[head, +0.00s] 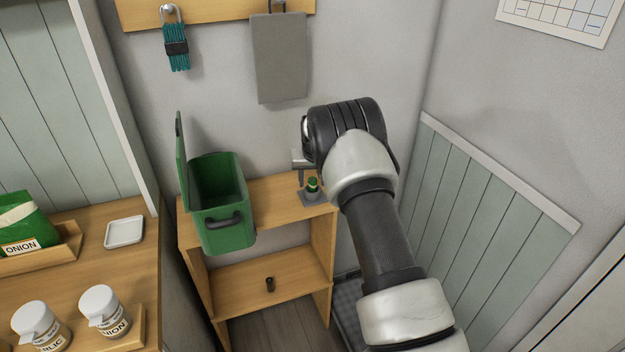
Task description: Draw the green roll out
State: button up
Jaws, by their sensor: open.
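A small green roll (313,184) stands upright in a dark grey holder (313,199) on the right end of the wooden shelf unit's top. My gripper (306,179) is open, just above and beside the roll, with a grey finger showing at its left. My arm comes in from the lower right, and its black wrist hides part of the gripper. I cannot tell whether the fingers touch the roll.
A green bin (228,232) with its lid raised stands left of the roll on the wooden shelf unit (265,207). A grey towel (278,60) and a teal leash (177,52) hang above.

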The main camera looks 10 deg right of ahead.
aim_at(312, 178)
jog(key=shift+c, duration=0.3)
grip_shut()
jog(key=shift+r+p, duration=1.05)
jog(key=shift+r, duration=2)
